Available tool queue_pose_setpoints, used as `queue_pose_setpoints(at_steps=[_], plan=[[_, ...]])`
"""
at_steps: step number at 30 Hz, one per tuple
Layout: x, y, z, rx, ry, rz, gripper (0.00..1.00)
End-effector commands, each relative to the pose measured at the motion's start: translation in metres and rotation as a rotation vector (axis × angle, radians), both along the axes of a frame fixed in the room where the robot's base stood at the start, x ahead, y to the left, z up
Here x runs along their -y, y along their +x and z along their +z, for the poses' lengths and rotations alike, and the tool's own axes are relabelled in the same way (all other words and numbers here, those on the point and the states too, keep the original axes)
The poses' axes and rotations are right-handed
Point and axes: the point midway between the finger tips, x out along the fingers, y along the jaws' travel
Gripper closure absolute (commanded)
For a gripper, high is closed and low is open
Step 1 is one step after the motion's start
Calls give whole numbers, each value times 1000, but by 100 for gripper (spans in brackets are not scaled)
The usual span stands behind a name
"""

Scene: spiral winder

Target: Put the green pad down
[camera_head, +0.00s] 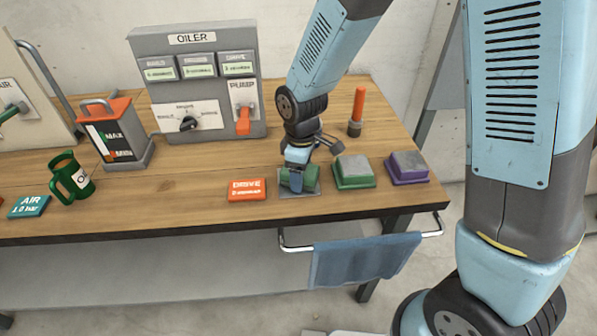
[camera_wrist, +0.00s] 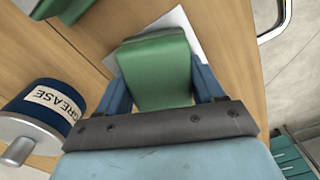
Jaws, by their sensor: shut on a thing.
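My gripper (camera_head: 296,168) is low over the front of the wooden bench, shut on the green pad (camera_wrist: 155,72). In the wrist view the pad sits between the two blue fingers, its top face showing. A thin pale plate (camera_head: 312,190) lies on the bench under the gripper and pad; its corner also shows beside the pad in the wrist view (camera_wrist: 178,22). In the head view the pad (camera_head: 286,181) is partly covered by the fingers. I cannot tell whether the pad touches the plate.
A green block with a grey top (camera_head: 355,171) stands close to the right, then a purple one (camera_head: 407,167). An orange DRIVE sign (camera_head: 247,189) lies to the left. A GREASE can (camera_wrist: 42,112) shows in the wrist view. The oiler panel (camera_head: 197,85) stands behind. A towel rail (camera_head: 437,222) runs along the front.

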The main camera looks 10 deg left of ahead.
Motion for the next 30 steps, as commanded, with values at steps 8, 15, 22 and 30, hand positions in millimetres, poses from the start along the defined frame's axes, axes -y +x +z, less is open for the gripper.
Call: queue_pose_setpoints(at_steps=[8,15,22,30], plan=[[0,0,-1,0,0,0,76],[1,0,-8,-2,-2,-1,76],[1,-2,-14,-5,-4,0,24],[0,-4,-14,-6,-3,2,7]])
